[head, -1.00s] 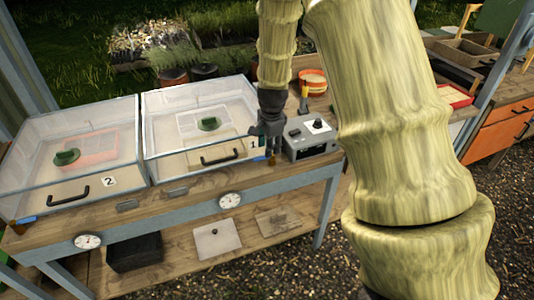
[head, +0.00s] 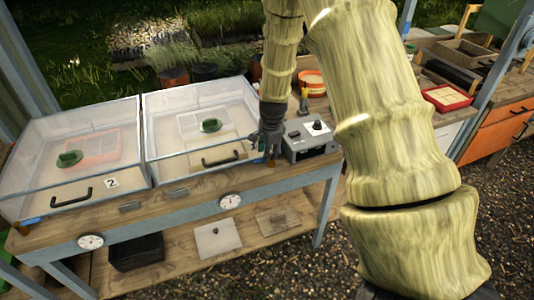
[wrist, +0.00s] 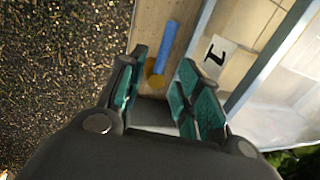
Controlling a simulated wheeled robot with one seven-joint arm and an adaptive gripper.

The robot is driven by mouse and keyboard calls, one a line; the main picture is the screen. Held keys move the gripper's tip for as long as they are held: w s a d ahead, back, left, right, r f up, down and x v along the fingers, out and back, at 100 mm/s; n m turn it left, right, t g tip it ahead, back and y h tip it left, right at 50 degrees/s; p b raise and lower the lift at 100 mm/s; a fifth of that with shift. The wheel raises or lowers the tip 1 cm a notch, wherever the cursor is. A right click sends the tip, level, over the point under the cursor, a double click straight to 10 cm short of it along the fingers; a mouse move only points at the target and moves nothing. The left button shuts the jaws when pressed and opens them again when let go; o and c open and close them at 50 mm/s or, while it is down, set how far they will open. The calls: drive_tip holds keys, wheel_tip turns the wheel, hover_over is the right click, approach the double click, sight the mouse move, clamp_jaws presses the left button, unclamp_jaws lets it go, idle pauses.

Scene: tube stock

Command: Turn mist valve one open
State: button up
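Mist valve one has a blue lever (wrist: 167,40) and a brass-coloured body (wrist: 156,80), on the wooden edge beside the glass case (wrist: 268,70) labelled 1 (wrist: 215,55). In the wrist view, the valve shows between the spread fingers of my gripper (wrist: 161,60), with the lever reaching beyond the tips. I cannot tell whether the fingers touch it. In the head view, my gripper (head: 267,145) points down at the front right corner of case one (head: 200,165) and mostly hides the valve. A brass part (head: 271,162) shows just below it.
A grey control box (head: 310,140) stands close right of my gripper. Case two (head: 75,160), with a blue lever (head: 30,220) at its front left corner, is at the left. A yellow-handled tool (head: 304,103) and an orange-rimmed pot (head: 311,82) stand behind.

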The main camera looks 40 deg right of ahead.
drive_tip(key=shift+w+f, duration=0.25)
drive_tip(key=shift+f, duration=1)
clamp_jaws()
